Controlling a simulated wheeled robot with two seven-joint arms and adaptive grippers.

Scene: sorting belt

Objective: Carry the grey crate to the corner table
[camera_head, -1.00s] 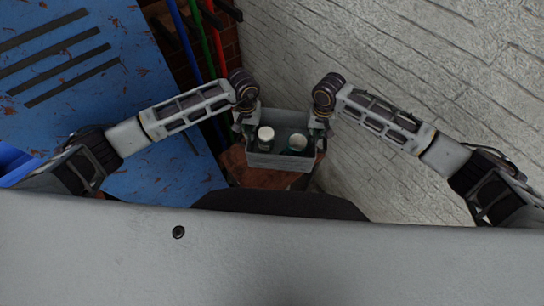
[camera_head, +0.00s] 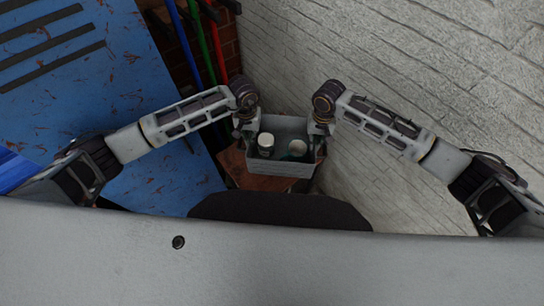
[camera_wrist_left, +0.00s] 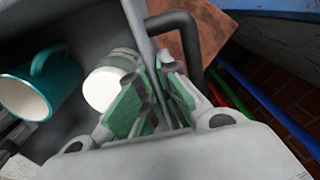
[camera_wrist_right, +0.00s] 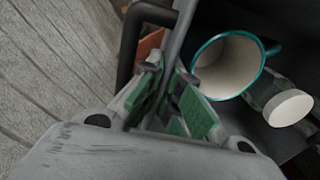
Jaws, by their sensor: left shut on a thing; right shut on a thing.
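The grey crate (camera_head: 280,168) hangs between my two grippers in the middle of the head view. A teal mug with a white inside (camera_head: 297,148) and a white-lidded jar (camera_head: 266,141) are in it. My left gripper (camera_head: 247,127) is shut on the crate's left wall; its green pads (camera_wrist_left: 157,92) show on both sides of the rim. My right gripper (camera_head: 318,129) is shut on the right wall, with its pads (camera_wrist_right: 177,92) around the rim. A brown-red table top (camera_head: 257,181) shows below the crate, partly hidden by it; I cannot tell whether they touch.
A scratched blue surface (camera_head: 120,80) with dark slots lies at the left. Blue, green and red poles (camera_head: 211,44) stand by a brick wall (camera_head: 229,38) behind. A whitish stone-like wall (camera_head: 400,60) fills the right side, close to my right arm.

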